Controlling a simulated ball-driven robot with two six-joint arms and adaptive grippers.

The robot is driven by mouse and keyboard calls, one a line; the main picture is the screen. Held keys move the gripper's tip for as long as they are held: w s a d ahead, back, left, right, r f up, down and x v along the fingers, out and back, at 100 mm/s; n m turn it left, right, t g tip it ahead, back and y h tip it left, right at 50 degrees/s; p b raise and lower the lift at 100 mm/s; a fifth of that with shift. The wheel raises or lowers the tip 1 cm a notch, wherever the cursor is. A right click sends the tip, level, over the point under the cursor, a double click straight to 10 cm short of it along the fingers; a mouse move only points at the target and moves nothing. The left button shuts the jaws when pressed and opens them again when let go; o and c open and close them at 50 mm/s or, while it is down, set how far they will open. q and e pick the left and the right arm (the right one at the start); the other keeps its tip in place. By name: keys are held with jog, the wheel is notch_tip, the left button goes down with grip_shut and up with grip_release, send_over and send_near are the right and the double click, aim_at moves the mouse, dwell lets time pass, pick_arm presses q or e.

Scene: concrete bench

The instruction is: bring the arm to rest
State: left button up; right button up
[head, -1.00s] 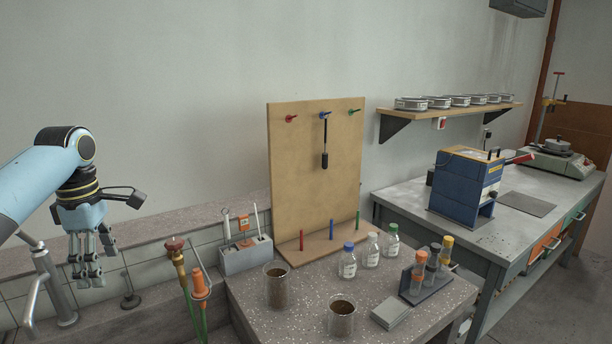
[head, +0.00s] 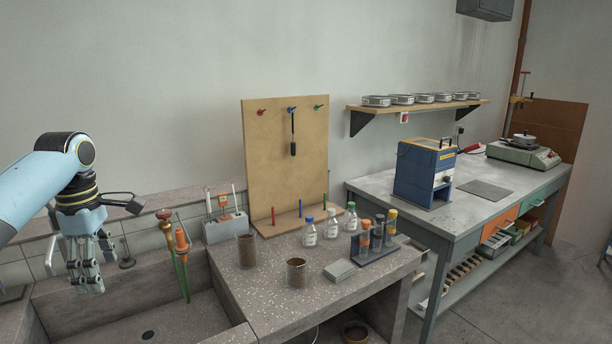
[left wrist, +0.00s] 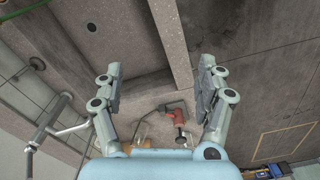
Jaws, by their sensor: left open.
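My left arm comes in from the left in the head view. Its gripper (head: 86,284) hangs fingers down over the left part of the stone sink, left of the bench top. In the left wrist view the gripper (left wrist: 160,85) shows its two fingers wide apart with nothing between them. My right gripper is in neither view.
The speckled bench (head: 330,296) holds a pegboard (head: 275,155), beakers (head: 297,272), bottles (head: 331,225) and a tube rack (head: 378,255). A blue machine (head: 420,175) stands further right.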

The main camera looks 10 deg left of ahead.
pick_arm(q)
jog(key=s+d+f+g+b, duration=0.1)
jog(key=s+d+f+b, duration=0.3)
jog(key=f, duration=0.6)
jog(key=s+a+f+g+b, duration=0.1)
jog(key=s+f+g+b, duration=0.1)
jog(key=s+f, duration=0.6)
jog(key=s+d+f+g+b, duration=0.15)
jog(key=s+f, duration=0.25)
jog(key=f, duration=0.7)
jog(key=s+d+f+m+t+b, duration=0.1)
jog(key=s+d+f+m+b, duration=0.4)
jog(key=s+f, duration=0.7)
jog(key=s+d+f+m+t+b, duration=0.1)
jog(key=s+f+m+b, duration=0.4)
jog(key=s+f, duration=0.7)
jog(key=s+d+f+m+t+b, duration=0.1)
jog(key=s+d+f+m+b, duration=0.2)
jog(key=s+f+m, duration=0.7)
jog(key=shift+w+a+f+m+t+y+p, duration=0.2)
jog(key=shift+w+f+m+t, duration=0.2)
jog(key=shift+f+m+t, duration=0.2)
jog(key=shift+w+a+f+m+t+y+p, duration=0.2)
jog(key=shift+w+f+m+t, duration=0.25)
jog(key=shift+t, duration=0.2)
